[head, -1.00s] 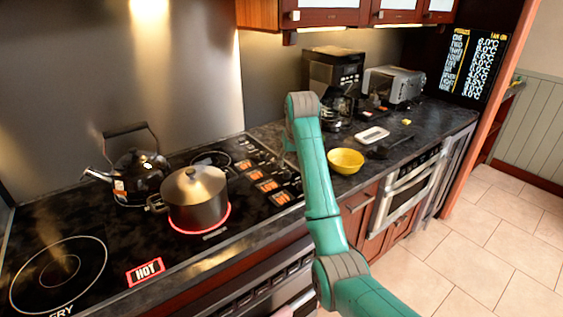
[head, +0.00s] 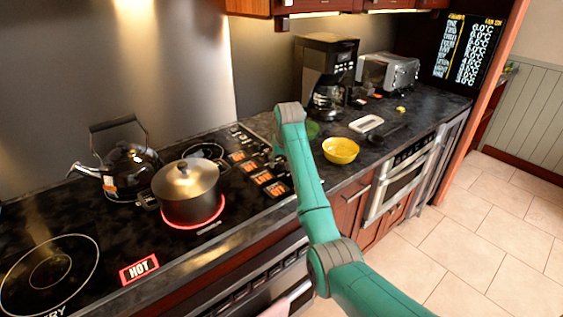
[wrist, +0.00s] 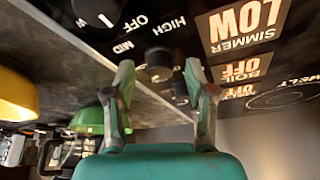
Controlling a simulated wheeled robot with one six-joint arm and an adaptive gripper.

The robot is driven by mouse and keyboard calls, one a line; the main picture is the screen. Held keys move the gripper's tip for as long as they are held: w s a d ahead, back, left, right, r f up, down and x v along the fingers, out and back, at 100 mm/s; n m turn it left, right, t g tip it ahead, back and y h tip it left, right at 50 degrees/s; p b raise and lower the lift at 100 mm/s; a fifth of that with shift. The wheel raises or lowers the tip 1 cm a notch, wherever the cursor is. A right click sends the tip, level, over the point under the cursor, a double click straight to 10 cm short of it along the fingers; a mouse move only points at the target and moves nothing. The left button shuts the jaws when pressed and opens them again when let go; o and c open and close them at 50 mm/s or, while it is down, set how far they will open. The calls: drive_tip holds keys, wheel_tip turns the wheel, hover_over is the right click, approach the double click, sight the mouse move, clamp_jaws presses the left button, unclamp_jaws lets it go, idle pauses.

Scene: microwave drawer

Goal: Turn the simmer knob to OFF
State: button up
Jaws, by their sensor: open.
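The stove's display reading SIMMER LOW (wrist: 243,25) appears upside down in the wrist view, with BOIL OFF (wrist: 245,68) beyond it. A dark round knob (wrist: 159,62) shows between the fingertips of my open gripper (wrist: 158,76). I cannot tell whether the fingers touch it. A second, larger knob (wrist: 100,8) is at the top edge, with OFF, MID and HIGH printed nearby. I cannot tell for sure which knob belongs to SIMMER. In the head view my arm hides my gripper and most of the knobs.
A pot (head: 187,192) sits on a red-glowing burner, left of the displays. A HOT sign (head: 139,269) shows near the front. A yellow bowl (head: 341,150) and a green bowl (wrist: 88,120) are beyond the arm. Tiled floor (head: 485,220) is clear at right.

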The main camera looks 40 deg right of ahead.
drive_tip(key=shift+f, duration=0.25)
clamp_jaws()
